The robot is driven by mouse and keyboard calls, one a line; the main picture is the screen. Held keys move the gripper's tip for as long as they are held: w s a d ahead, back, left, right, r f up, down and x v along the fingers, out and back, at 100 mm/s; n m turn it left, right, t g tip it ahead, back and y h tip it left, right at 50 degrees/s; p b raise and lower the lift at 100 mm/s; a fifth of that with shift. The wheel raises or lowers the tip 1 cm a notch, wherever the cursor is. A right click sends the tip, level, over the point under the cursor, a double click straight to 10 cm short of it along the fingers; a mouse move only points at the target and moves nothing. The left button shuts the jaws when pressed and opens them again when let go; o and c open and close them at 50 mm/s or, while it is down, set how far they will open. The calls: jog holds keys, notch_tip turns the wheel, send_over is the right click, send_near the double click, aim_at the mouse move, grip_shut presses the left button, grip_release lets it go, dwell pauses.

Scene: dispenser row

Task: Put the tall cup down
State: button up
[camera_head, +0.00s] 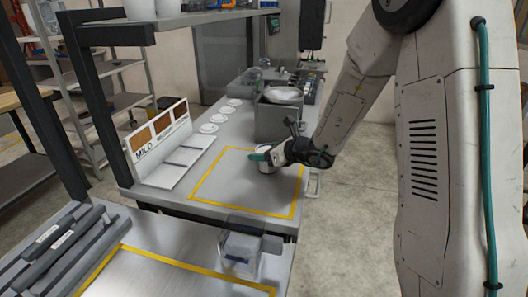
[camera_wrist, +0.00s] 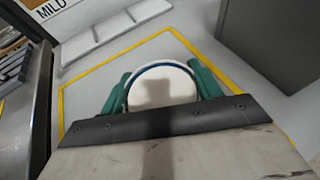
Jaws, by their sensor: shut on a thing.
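The tall cup (camera_wrist: 162,86) is white with a dark blue line at its rim. My gripper (camera_wrist: 163,92) is shut on it, with a green finger on each side of the cup in the wrist view. In the head view the cup (camera_head: 266,170) is at the end of my gripper (camera_head: 262,158), over the yellow-taped area (camera_head: 203,192) of the grey bench. The cup appears upright. I cannot tell whether its base touches the bench. Its lower part is hidden in the wrist view.
A grey box-shaped machine (camera_head: 279,119) stands just behind the taped area. A rack labelled MILD (camera_head: 165,150) is to the left, with several white discs (camera_head: 209,128) behind it. A clear bin (camera_head: 241,252) sits on the nearer bench. The taped area around the cup looks clear.

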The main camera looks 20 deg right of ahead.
jog(key=o, duration=1.2)
jog(key=shift+f, duration=0.15)
